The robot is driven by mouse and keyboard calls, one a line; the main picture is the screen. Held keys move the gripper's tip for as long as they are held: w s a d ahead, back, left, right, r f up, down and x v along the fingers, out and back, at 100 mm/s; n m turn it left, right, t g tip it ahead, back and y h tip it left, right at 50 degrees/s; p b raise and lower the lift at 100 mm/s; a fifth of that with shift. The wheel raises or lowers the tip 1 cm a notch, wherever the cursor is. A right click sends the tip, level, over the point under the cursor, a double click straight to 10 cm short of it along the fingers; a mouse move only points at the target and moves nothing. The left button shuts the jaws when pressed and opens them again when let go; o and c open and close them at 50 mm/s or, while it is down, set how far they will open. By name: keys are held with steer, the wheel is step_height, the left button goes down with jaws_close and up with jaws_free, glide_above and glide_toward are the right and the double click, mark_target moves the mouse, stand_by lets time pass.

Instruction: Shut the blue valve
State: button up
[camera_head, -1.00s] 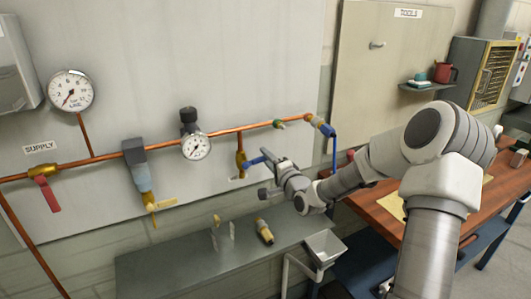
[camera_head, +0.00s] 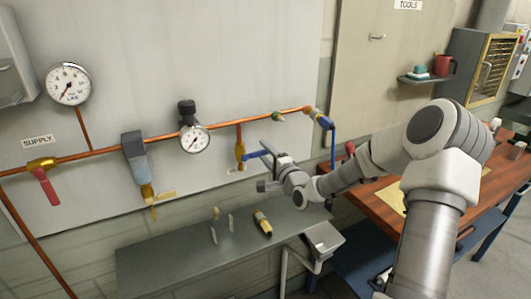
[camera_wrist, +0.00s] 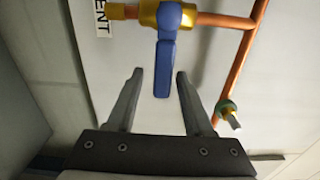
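The blue valve has a brass body (camera_head: 240,152) on a short copper drop from the main pipe. Its blue lever (camera_head: 255,155) sticks out to the right, across that pipe. In the wrist view the blue lever (camera_wrist: 166,65) points down toward my gripper (camera_wrist: 160,73), square to its pipe. My gripper, also in the head view (camera_head: 266,168), is open. The lever's free end shows between the two fingertips with a gap on each side; neither finger appears to touch it. Its depth between the fingers is hard to tell.
A label ending in "ENT" (camera_wrist: 102,18) is beside the valve. A red-handled valve (camera_head: 43,180), regulator (camera_head: 137,165) and gauge (camera_head: 195,139) are to the left. A blue hose (camera_head: 333,145) hangs at the pipe's right end. A grey shelf (camera_head: 180,260) lies below.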

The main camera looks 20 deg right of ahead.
steer(key=shift+s+r, duration=0.1)
steer(key=s+d, duration=0.3)
steer(key=s, duration=1.4)
steer(key=shift+d+p, duration=0.2)
steer(key=shift+p, duration=0.15)
